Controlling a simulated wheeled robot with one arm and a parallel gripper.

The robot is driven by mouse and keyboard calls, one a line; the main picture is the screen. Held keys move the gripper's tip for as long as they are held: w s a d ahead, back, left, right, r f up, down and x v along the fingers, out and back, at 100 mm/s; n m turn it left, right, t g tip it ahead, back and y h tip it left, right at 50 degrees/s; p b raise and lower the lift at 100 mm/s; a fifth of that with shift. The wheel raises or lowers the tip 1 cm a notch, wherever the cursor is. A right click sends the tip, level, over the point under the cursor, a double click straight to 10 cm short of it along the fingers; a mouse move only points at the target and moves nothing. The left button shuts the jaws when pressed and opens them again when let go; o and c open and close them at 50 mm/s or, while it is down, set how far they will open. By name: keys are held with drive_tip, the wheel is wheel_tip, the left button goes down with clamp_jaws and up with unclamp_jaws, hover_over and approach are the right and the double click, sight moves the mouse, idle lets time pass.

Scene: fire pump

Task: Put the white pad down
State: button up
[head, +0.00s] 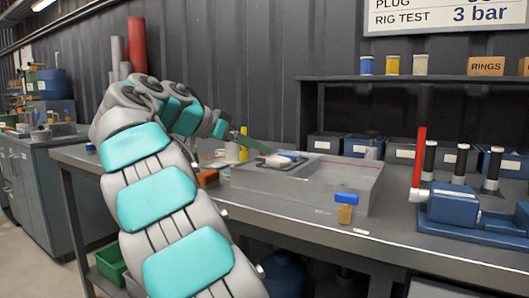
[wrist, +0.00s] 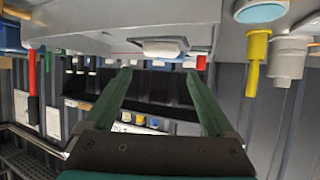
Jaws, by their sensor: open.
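The white pad (wrist: 162,47) shows in the wrist view, lying on a grey surface just beyond and between my fingertips. In the head view a small pale piece that looks like the pad (head: 274,160) rests at the back left of the grey tray (head: 310,186). Whether a finger touches the pad I cannot tell.
A blue pump with a red lever (head: 419,158) is on the bench at right. A yellow bottle (head: 244,145) stands behind my gripper. Blue bins (head: 362,146) line the back. The bench front is mostly clear.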

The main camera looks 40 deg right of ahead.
drive_tip(key=v, duration=0.4)
drive_tip(key=shift+a+r, duration=0.1)
drive_tip(key=shift+a, duration=0.05)
idle(0.5)
